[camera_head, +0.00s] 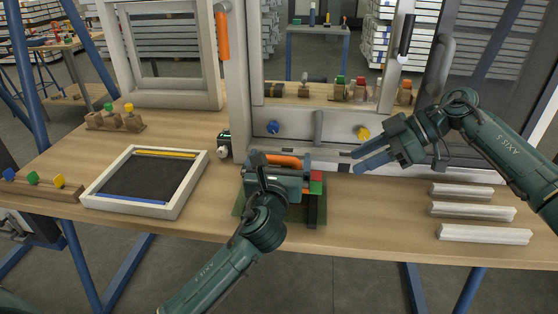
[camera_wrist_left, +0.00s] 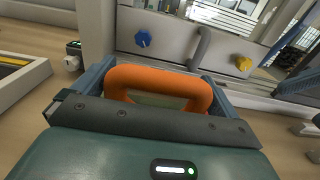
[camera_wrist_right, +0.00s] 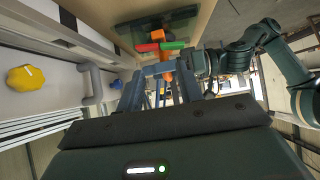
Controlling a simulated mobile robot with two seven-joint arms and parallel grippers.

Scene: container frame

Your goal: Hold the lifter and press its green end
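The lifter, with an orange handle (camera_head: 284,160) and a dark green base (camera_head: 317,217), sits on the workbench. Its green end (camera_head: 317,176) is beside a red block (camera_head: 315,188); both also show in the right wrist view, green (camera_wrist_right: 173,45) and red (camera_wrist_right: 147,47). My left gripper (camera_head: 278,165) is over the lifter and hides much of it. In the left wrist view its fingers stand wide apart at either end of the orange handle (camera_wrist_left: 160,82); firm contact cannot be told. My right gripper (camera_head: 358,160) is open and empty, to the right of the green end, pointing left.
A white-framed tray (camera_head: 176,204) lies left on the workbench (camera_head: 385,215). Pale profiles (camera_head: 485,234) lie at the right. Behind the lifter stands a grey frame with a blue knob (camera_head: 273,127) and a yellow knob (camera_head: 363,133). The bench front edge is close.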

